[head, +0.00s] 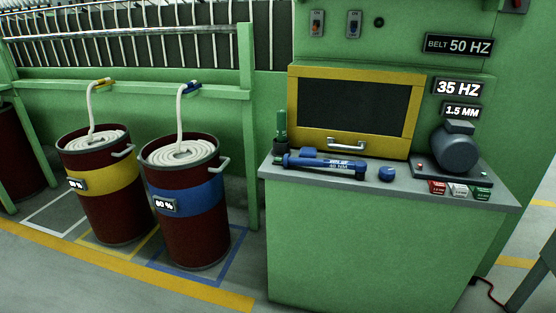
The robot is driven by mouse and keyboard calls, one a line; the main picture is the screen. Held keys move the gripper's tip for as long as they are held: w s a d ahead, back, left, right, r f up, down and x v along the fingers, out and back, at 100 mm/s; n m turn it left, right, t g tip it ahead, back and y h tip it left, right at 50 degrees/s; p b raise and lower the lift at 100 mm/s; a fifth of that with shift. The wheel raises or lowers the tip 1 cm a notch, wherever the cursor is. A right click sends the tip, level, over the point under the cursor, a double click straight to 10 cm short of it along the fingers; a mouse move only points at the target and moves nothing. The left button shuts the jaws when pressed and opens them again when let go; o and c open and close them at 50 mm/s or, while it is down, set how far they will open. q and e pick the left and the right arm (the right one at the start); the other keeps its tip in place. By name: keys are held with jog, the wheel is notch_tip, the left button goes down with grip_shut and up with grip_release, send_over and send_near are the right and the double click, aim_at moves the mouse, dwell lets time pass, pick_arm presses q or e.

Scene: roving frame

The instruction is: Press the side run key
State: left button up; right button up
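Three small keys sit in a row on the front right edge of the grey bench top (300,171): a red key (437,187), a white key (459,190) and a green key (482,193). Their lettering is too small to read, so I cannot tell which is the side run key. A grey motor (455,148) stands on a dark base behind them. Neither of my grippers is in view.
A blue torque tool (335,168), a blue round knob (387,174) and a green bottle (281,126) are on the bench. A yellow-framed hatch (355,110) stands behind. Two rope-filled drums, yellow-banded (103,210) and blue-banded (193,235), stand left. Floor before the drums is clear.

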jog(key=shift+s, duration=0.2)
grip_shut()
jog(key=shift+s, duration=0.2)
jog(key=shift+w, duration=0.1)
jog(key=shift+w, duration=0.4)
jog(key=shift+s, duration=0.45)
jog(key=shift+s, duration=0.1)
